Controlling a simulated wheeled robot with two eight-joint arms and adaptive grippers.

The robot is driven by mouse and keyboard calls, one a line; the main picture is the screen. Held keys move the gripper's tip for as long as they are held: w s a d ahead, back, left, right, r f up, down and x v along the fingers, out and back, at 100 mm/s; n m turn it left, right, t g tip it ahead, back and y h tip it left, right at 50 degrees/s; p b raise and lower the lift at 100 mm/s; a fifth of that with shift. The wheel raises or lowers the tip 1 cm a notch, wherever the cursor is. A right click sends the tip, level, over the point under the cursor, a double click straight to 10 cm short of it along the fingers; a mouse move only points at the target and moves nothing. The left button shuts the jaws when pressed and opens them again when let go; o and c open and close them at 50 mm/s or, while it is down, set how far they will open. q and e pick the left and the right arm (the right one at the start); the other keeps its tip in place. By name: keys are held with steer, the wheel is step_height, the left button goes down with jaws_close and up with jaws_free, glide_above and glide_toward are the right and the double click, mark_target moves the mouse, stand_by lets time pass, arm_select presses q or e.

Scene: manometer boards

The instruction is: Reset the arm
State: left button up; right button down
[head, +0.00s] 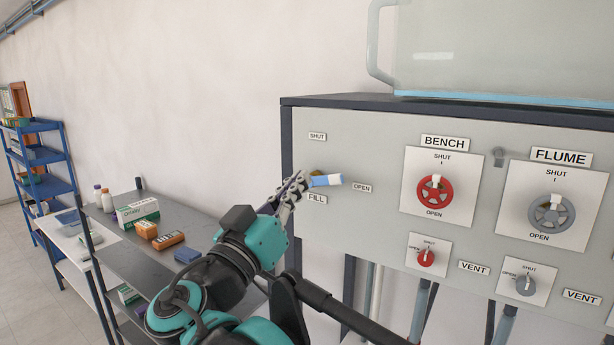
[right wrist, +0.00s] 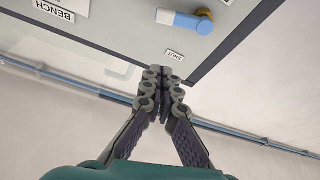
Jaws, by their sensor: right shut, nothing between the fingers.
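A blue lever (head: 326,180) with a pale tip sits on a brass pivot on the grey manometer board (head: 375,150). It points right toward the OPEN label (head: 362,188); the SHUT label (head: 317,137) is above it and the FILL label (head: 316,198) below. My right gripper (head: 299,183) is shut and empty at the board's left side, overlapping the pivot area in the head view. In the right wrist view the gripper (right wrist: 160,72) is near the SHUT label (right wrist: 174,56), apart from the blue lever (right wrist: 193,23). My left gripper is out of view.
The board carries a red BENCH wheel (head: 435,195), a grey FLUME wheel (head: 552,215) and two small VENT knobs. A glass tank (head: 500,50) stands on top. A grey shelf cart (head: 160,245) with boxes stands at left, and blue shelving (head: 45,185) behind it.

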steer(key=shift+s+a, duration=0.15)
steer(key=shift+s, duration=0.05)
